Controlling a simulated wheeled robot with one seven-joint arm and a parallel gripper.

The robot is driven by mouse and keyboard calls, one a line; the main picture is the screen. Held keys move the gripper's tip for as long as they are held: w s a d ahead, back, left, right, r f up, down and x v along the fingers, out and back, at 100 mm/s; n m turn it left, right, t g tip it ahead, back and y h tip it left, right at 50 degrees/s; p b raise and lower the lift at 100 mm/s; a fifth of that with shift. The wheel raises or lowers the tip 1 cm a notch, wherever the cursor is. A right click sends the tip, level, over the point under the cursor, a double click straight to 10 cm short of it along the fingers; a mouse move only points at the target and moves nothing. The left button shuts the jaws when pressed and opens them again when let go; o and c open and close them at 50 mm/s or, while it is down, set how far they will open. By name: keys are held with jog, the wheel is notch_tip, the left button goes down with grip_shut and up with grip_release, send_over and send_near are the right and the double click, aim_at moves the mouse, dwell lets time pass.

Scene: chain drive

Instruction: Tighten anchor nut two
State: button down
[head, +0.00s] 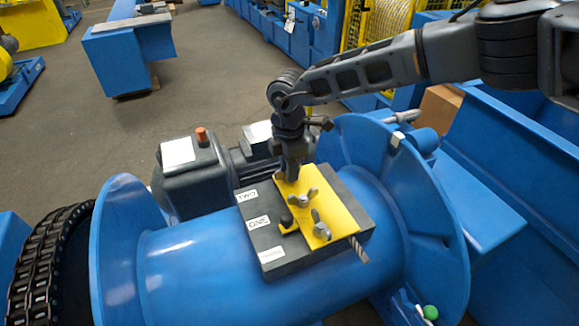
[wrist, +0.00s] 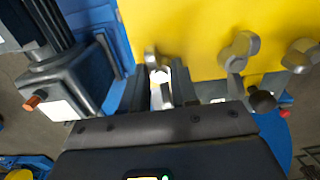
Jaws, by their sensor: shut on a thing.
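A yellow plate (head: 338,212) lies on a dark block on top of the blue drum. My gripper (head: 291,176) points down at the plate's far end, level with the label TWO (head: 247,195). In the wrist view my gripper (wrist: 160,88) has its two dark fingers closed around a small silver nut (wrist: 158,76), taken to be anchor nut two; the head view hides it behind the fingers. Two grey wing nuts stand free on the plate, a middle one (head: 303,198) and a nearer one (head: 320,227).
A black knob (head: 286,218) stands beside the plate near the label ONE (head: 258,222). A cable end (head: 358,249) sticks out at the near right. Drum flanges rise on the left (head: 122,235) and right (head: 425,205). A grey motor (head: 190,175) stands behind.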

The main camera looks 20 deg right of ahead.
jog(key=shift+w+a+r, duration=0.1)
dwell(0.3)
jog(key=c, duration=1.2)
grip_release()
jog(key=shift+r+b, duration=0.45)
jog(key=shift+r, duration=3.4)
